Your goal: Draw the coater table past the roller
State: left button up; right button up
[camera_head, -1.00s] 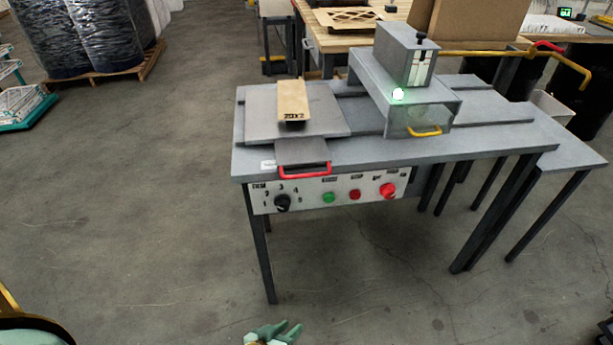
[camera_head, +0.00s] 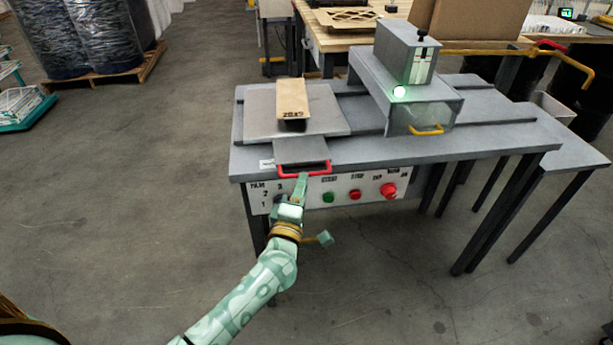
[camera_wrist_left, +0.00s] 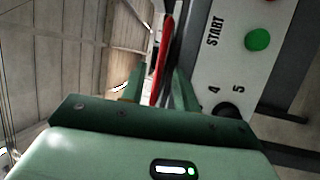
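The coater table is a flat grey plate (camera_head: 258,112) at the left of the machine bench, carrying a tan block-shaped piece (camera_head: 309,101). A red handle (camera_head: 318,173) is at its front; it also shows in the left wrist view (camera_wrist_left: 163,58). The roller is not seen itself; a grey housing (camera_head: 378,78) with a yellow handle stands to the right of the plate. My left gripper (camera_head: 303,182) is at the red handle. In the left wrist view its fingers (camera_wrist_left: 158,88) are apart, one on each side of the handle bar, with a gap visible. My right gripper is not in view.
Below the handle is a control panel (camera_head: 343,192) with a dial, green and red buttons and a red knob. A green light (camera_head: 400,91) glows on the housing. Dark bench legs (camera_head: 500,215) stand at the right.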

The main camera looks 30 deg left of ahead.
pick_arm(q)
jog(key=x, duration=0.4)
jog(key=shift+w+b, duration=0.1)
jog(key=shift+b, duration=0.2)
grip_shut()
